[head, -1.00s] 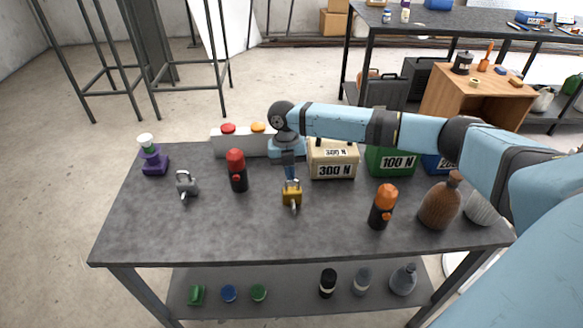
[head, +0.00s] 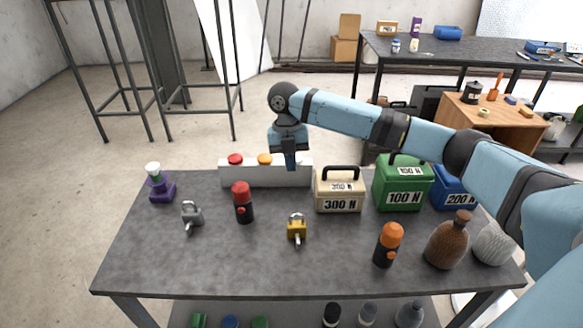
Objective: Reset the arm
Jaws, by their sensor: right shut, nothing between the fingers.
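My right arm comes in from the right over the table (head: 300,268). My right gripper (head: 291,165) points down, shut and empty, in front of the right part of the white button box (head: 262,177). It looks raised above the tabletop. The box carries a red button (head: 235,159) and an orange button (head: 265,158); the gripper hides whatever is at its right part. A brass padlock (head: 297,230) stands on the table below the gripper in the picture, apart from it. My left gripper is not in view.
A beige 300 N case (head: 339,190), a green 100 N case (head: 403,184) and a blue 200 N case (head: 452,188) stand along the back right. A grey padlock (head: 192,216), red-topped bottle (head: 242,203), orange-topped bottle (head: 388,245) and brown bottle (head: 448,240) stand in front. The front strip is clear.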

